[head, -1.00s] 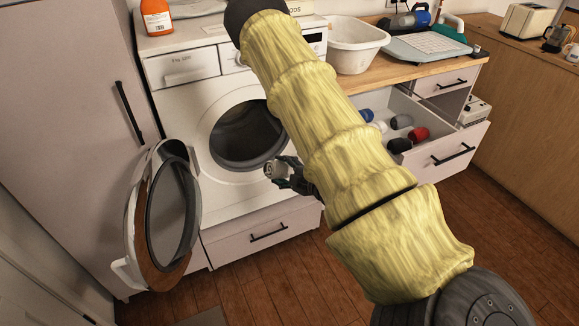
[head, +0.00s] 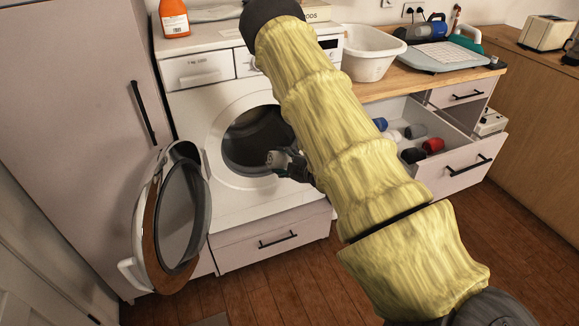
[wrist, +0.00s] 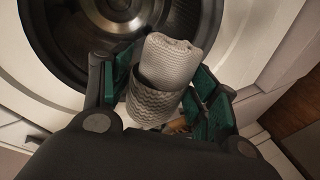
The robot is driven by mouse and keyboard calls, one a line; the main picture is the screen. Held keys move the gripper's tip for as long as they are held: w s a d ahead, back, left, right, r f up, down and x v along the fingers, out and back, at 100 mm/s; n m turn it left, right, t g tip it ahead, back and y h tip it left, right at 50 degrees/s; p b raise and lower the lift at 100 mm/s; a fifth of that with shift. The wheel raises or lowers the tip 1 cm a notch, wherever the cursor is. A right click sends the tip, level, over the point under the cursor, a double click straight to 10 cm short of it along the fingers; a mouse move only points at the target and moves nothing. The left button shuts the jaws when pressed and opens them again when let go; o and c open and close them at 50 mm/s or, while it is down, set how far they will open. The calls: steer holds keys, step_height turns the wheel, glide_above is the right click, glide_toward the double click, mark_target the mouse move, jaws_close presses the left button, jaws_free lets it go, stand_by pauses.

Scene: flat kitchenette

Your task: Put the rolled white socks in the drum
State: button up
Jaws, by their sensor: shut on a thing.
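My gripper (head: 281,160) is shut on a pair of rolled socks (wrist: 167,72). In the wrist view these socks look pale grey with a darker grey ribbed band. In the head view they show (head: 273,158) in front of the lower right of the drum opening. The washing machine's drum (head: 245,135) is dark inside, and its round door (head: 182,215) stands wide open to the left. In the wrist view the drum (wrist: 85,45) is beyond the socks, at upper left. In the open drawer, a white roll (head: 393,136) lies among other rolled socks.
The open drawer (head: 465,165) sticks out at the right and holds blue (head: 381,124), grey (head: 415,131), black (head: 412,155) and red (head: 433,145) rolls. A white basin (head: 368,55) stands on the counter. My arm hides part of the machine's right side.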

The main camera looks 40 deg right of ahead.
steer(key=w+d+f+b, duration=0.1)
steer(key=w+d+b, duration=0.1)
steer(key=w, duration=0.8)
steer(key=w+d+f+b, duration=0.2)
steer(key=w+b, duration=0.3)
steer(key=w, duration=0.5)
steer(key=w+d+f+b, duration=0.2)
steer(key=w+d+b, duration=0.1)
steer(key=w, duration=0.7)
steer(key=shift+f+b, duration=0.2)
steer(key=shift+b, duration=0.55)
steer(key=shift+d, duration=0.1)
steer(key=o, duration=1)
steer(key=shift+o, duration=0.2)
steer(key=shift+s, duration=0.1)
